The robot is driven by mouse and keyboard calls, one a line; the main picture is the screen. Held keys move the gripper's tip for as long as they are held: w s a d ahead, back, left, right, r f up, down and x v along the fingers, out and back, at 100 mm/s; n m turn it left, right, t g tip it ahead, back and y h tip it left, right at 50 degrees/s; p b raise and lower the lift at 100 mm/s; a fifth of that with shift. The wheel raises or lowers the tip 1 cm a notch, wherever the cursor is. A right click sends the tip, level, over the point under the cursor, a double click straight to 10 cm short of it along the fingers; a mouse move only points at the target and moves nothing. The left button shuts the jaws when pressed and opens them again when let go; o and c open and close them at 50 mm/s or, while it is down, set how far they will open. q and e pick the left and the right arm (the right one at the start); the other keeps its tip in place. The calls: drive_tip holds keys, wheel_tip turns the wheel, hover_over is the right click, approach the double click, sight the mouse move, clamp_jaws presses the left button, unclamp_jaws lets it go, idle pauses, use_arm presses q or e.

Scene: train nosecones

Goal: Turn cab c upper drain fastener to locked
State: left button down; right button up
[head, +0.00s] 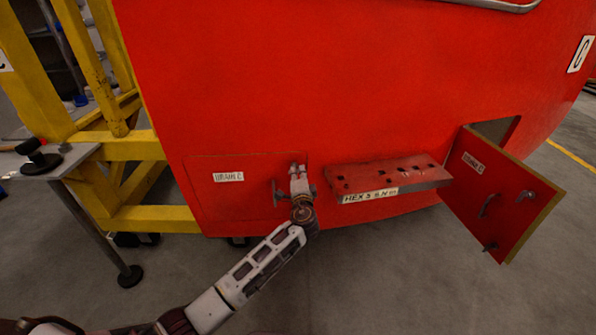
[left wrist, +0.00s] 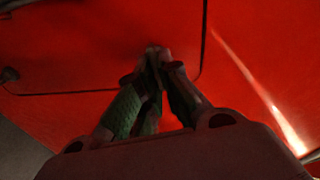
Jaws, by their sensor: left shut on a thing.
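A closed red panel (head: 235,200) with a white label reading "DRAIN C" (head: 228,177) sits flush in the red nosecone. A dark handle (head: 278,193) stands on its right part. My left gripper (head: 297,169) is at the panel's upper right corner, its fingers shut on a small fastener there. In the left wrist view the green-padded fingers (left wrist: 157,55) meet at the fastener, inside the panel's rounded outline (left wrist: 201,60). The fingers hide most of the fastener, and I cannot tell its turn angle. My right gripper is not in view.
A red ledge (head: 385,174) with dark holes and a "HEX" label juts out right of my left gripper. A second panel (head: 500,195) hangs open further right, with a handle and fasteners. A yellow frame (head: 110,147) and a small grey table (head: 62,160) stand left.

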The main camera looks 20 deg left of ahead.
use_arm(q)
drive_tip(key=shift+m+p, duration=0.35)
drive_tip(key=shift+m, duration=0.65)
drive_tip(key=shift+f, duration=0.1)
drive_tip(key=c, duration=1.6)
unclamp_jaws()
drive_tip(key=shift+d, duration=0.1)
drive_tip(key=shift+v, duration=6)
